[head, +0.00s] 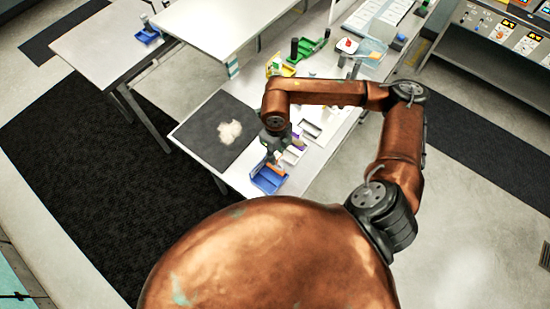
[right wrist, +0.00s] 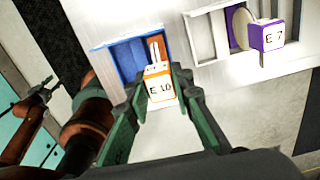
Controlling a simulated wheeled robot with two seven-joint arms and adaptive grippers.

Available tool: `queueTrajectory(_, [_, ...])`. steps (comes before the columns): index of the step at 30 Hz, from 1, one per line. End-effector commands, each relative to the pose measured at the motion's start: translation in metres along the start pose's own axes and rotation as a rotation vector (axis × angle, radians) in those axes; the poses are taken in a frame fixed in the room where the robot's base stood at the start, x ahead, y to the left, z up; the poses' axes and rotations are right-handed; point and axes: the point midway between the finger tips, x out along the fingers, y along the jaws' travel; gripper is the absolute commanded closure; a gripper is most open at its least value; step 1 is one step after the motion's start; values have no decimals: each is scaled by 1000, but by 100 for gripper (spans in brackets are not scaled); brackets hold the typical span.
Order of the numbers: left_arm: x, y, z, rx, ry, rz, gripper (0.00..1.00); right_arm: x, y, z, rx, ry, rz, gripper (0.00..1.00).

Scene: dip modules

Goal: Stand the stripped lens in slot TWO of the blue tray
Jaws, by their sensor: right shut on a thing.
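My right gripper (right wrist: 160,88) is shut on a white, orange-edged piece labelled E 10 (right wrist: 160,90), with a brown-orange upright part (right wrist: 156,48) behind the label. I take this piece to be the stripped lens. The blue tray (right wrist: 128,60) lies just beyond it, and the piece overlaps the tray's right part in the right wrist view. I cannot tell if they touch. In the head view the right gripper (head: 272,152) is over the blue tray (head: 266,182) near the table edge. Slot marks are unreadable. My left gripper (right wrist: 42,92) shows small, far left in the right wrist view.
A purple holder labelled E 7 (right wrist: 268,36) with a pale round disc stands to the right. A dark mat (head: 205,140) with a whitish pile (head: 230,131) lies left of my right gripper. Yellow and green trays (head: 309,48) stand farther back.

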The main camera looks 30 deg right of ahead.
Motion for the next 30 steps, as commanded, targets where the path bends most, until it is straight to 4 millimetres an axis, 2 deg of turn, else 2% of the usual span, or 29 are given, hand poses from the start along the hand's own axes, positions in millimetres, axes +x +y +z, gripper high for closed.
queueTrajectory(3, [-6,1,14,-4,-18,1,60,9,5,1,0,3,1,100])
queueTrajectory(9, [-18,2,25,-7,-33,2,60,33,4,1,1,2,1,100])
queueTrajectory(14, [-16,2,23,-6,-31,2,60,36,4,1,0,0,1,100])
queueTrajectory(20, [-10,1,10,-4,-14,1,60,40,4,1,0,0,1,100])
queueTrajectory(21, [-11,1,8,-3,-11,1,60,39,4,1,0,0,1,77])
queueTrajectory(27, [-12,1,8,-3,-10,1,60,38,4,1,0,0,1,63])
queueTrajectory(30, [-12,2,9,-4,-11,2,60,38,4,2,0,0,1,62])
